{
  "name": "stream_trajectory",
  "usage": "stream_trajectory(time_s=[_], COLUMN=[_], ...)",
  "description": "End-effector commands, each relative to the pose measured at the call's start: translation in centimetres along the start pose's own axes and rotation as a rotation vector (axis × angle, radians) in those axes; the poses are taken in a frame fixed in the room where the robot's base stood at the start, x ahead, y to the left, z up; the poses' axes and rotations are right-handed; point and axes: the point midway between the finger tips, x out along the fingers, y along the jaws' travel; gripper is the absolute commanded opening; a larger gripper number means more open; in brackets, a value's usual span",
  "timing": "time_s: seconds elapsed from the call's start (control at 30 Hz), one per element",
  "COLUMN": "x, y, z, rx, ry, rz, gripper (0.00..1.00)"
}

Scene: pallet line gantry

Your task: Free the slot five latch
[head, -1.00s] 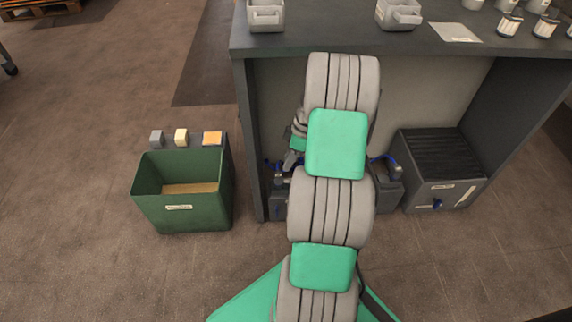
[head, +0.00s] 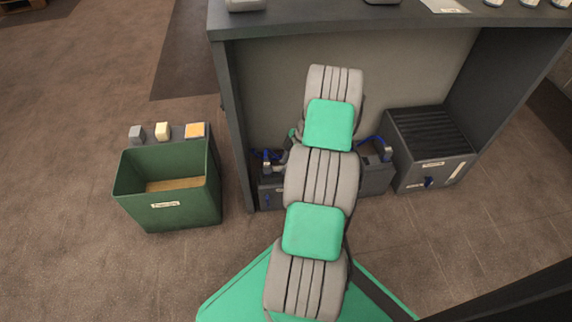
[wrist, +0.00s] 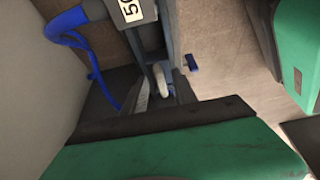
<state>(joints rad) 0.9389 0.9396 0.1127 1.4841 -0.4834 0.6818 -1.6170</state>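In the wrist view my gripper (wrist: 162,96) reaches in low beside a dark unit (wrist: 148,40) with a white label reading "50", partly cut off. Its two grey fingers stand apart, with a pale rounded piece (wrist: 161,82) between them; contact cannot be told. A small blue lever (wrist: 191,62) sticks out just right of the fingers. Which part is the slot five latch is not clear. In the head view my arm hides the gripper and much of the dark unit (head: 376,178) under the bench.
A blue cable (wrist: 72,38) hangs left of the fingers. The bench (head: 400,17) has a side panel (head: 234,120) close by. A green bin (head: 168,190) stands on open floor left.

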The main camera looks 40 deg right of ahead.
Motion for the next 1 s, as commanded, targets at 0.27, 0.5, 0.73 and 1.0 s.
stream_trajectory(time_s=[0.27, 0.5, 0.73, 1.0], x=[-0.08, -0.08, -0.08, -0.12], y=[0.00, 0.00, -0.01, -0.05], z=[0.05, 0.03, 0.02, 0.00], rx=[0.001, 0.001, 0.001, 0.011], ry=[0.000, 0.000, 0.000, 0.000], rz=[0.000, 0.000, 0.000, 0.003], gripper=[0.15, 0.00, 0.00, 0.00])
